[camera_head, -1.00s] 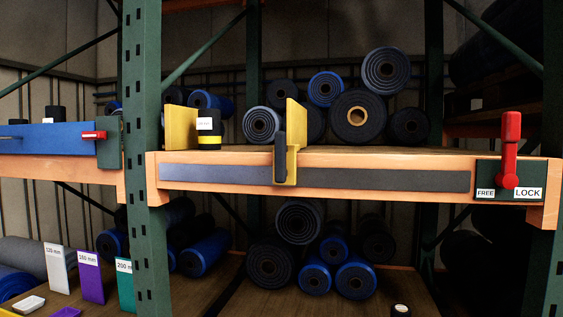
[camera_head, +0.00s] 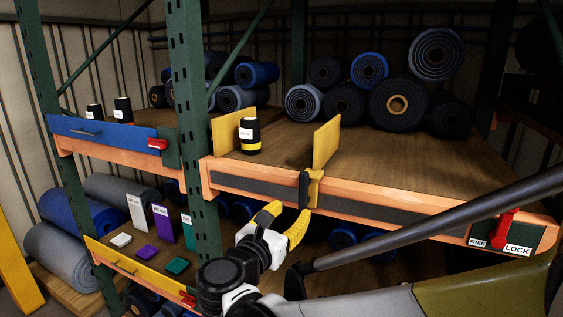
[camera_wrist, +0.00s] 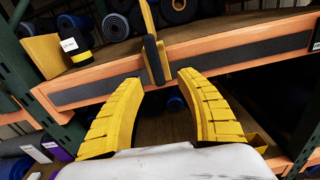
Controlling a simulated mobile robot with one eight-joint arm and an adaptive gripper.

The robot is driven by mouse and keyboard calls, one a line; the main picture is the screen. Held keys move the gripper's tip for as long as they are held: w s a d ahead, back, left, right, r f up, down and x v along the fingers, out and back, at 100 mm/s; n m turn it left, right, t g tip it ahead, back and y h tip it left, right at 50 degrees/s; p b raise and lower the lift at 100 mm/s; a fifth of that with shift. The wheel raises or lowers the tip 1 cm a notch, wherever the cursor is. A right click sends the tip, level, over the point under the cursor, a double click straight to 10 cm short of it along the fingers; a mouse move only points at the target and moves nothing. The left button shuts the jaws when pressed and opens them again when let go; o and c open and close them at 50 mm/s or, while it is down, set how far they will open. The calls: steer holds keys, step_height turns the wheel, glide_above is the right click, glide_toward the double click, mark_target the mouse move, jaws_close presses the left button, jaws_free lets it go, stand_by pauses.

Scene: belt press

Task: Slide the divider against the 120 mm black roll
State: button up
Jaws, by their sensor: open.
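The divider (camera_head: 327,143) is an upright yellow plate on the middle shelf, with a black handle (camera_head: 304,190) at the shelf's front edge. The black roll (camera_head: 249,145) is small and upright, with a white label and a yellow band. It stands left of the divider, with a clear gap, close to a second yellow plate (camera_head: 228,131). The label is too small to read. My gripper (camera_head: 289,210) is open and empty, just below and in front of the handle. In the wrist view the handle (camera_wrist: 154,58) stands beyond the gap between the fingers (camera_wrist: 158,80).
Large rolls (camera_head: 398,103) are stacked at the shelf's back. Labelled blocks (camera_head: 163,223) stand on the lower left shelf. A green post (camera_head: 187,120) rises left.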

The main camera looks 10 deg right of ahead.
mark_target(302, 189)
steer(key=shift+n, duration=0.4)
steer(key=x, duration=0.3)
steer(key=r+p+x, duration=0.1)
steer(key=x, duration=0.3)
steer(key=p+x, duration=0.1)
steer(key=x, duration=0.2)
steer(key=shift+w+a+r, duration=0.2)
steer(key=shift+w, duration=0.25)
steer(key=shift+s, duration=0.1)
jaws_close()
